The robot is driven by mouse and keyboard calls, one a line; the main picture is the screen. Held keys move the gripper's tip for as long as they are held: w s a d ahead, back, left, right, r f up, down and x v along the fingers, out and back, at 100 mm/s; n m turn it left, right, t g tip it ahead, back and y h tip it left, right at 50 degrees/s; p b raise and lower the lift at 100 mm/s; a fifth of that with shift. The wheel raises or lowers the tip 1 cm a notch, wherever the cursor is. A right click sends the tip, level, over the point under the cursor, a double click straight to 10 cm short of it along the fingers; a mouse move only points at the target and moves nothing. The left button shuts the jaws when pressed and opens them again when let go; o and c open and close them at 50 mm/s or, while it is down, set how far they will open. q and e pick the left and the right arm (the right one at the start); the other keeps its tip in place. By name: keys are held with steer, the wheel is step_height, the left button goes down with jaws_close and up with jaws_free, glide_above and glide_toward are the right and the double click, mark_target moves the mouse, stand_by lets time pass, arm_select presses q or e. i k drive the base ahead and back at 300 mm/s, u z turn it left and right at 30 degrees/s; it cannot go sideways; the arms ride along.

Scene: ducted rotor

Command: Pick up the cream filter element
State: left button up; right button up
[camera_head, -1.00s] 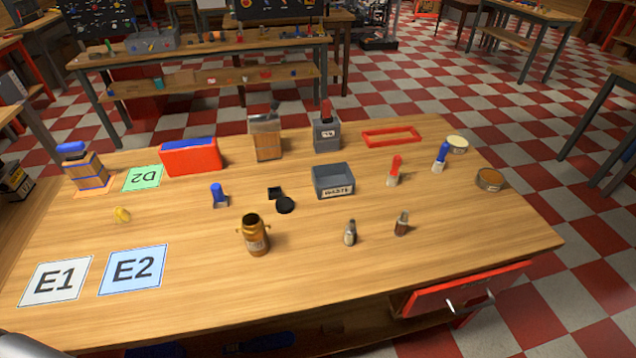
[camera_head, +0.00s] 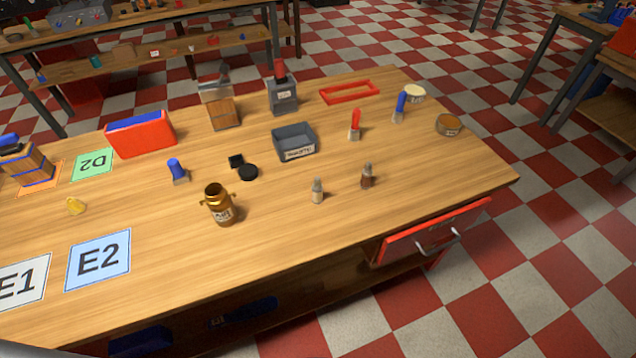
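Nothing in view is clearly marked as the cream filter element. A round cream-topped thing (camera_head: 414,93) lies at the far right corner of the table, behind a blue-handled tool (camera_head: 400,106); I cannot tell whether it is the filter element or a tin. A small bottle with a pale label (camera_head: 318,190) stands near the front middle. Neither of my grippers is in view. Only a sliver of pale grey, probably my own body, shows at the bottom left edge.
A red drawer (camera_head: 435,231) is at the front right. The front middle tabletop is clear.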

mark_target(317, 188)
steer(key=u, duration=2.75)
steer(key=k, duration=1.7)
steer(key=z, duration=2.55)
